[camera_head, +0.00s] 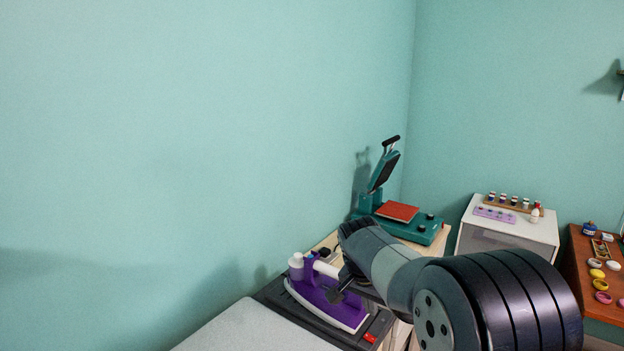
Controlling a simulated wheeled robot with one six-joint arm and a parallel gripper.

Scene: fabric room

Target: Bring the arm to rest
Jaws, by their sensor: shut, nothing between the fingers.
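My arm reaches in from the lower right and bends down in the middle of the view. The iron lies on a dark stand (283,301) beside a pale padded board (245,332). My arm hides part of the table behind the iron.
A green heat press (412,224), its lid raised, holds a red pad (398,211). A white cabinet (508,232) carries bottles and a lilac tray (495,215). A reddish-brown table (578,262) at the right bears small colourful items. Teal walls close in the left and back.

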